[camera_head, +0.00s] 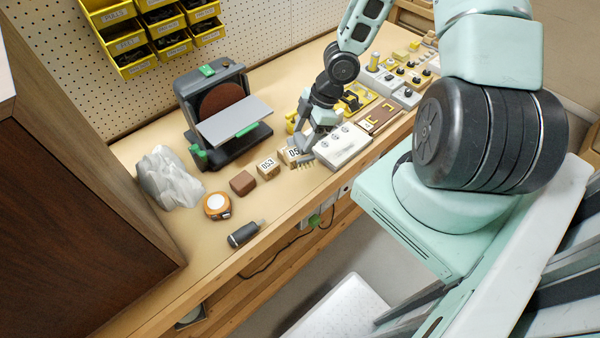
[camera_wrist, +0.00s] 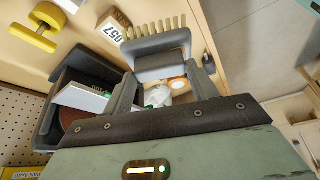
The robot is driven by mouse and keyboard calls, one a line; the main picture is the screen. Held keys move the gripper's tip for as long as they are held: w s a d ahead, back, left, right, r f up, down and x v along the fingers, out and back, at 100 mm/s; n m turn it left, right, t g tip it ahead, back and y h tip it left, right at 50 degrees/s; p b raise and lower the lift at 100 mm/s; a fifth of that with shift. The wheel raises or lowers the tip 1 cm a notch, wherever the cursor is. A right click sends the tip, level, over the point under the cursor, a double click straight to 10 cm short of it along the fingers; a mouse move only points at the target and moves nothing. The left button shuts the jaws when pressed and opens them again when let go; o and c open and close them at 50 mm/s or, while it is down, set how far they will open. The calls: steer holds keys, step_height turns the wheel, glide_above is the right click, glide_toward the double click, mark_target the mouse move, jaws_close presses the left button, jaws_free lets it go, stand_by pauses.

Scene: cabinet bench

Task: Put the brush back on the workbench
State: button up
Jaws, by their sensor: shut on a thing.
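My gripper (camera_head: 305,151) is over the front part of the workbench (camera_head: 195,238), beside the grey switch panel. In the wrist view my gripper (camera_wrist: 167,80) is shut on the brush (camera_wrist: 160,62), with one finger at each end of its grey body. The brush has a row of tan bristles pointing away from the palm. In the head view only a small part of the brush (camera_head: 307,164) shows below the fingers, close to a numbered wooden block. I cannot tell whether the bristles touch the bench top.
Numbered blocks (camera_head: 267,168), a brown block (camera_head: 242,183), a tape measure (camera_head: 217,206) and a dark cylinder (camera_head: 243,234) lie along the bench's front. A disc sander (camera_head: 215,105) and grey rock (camera_head: 168,178) stand behind. The switch panel (camera_head: 342,147) is right of my gripper.

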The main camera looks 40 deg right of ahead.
mark_target(305, 157)
step_height(305, 157, down, 5)
steer(key=b, duration=0.4)
steer(key=shift+f, duration=0.15)
steer(key=shift+f+b, duration=0.65)
steer(key=shift+f, duration=1.7)
steer(key=o, duration=0.9)
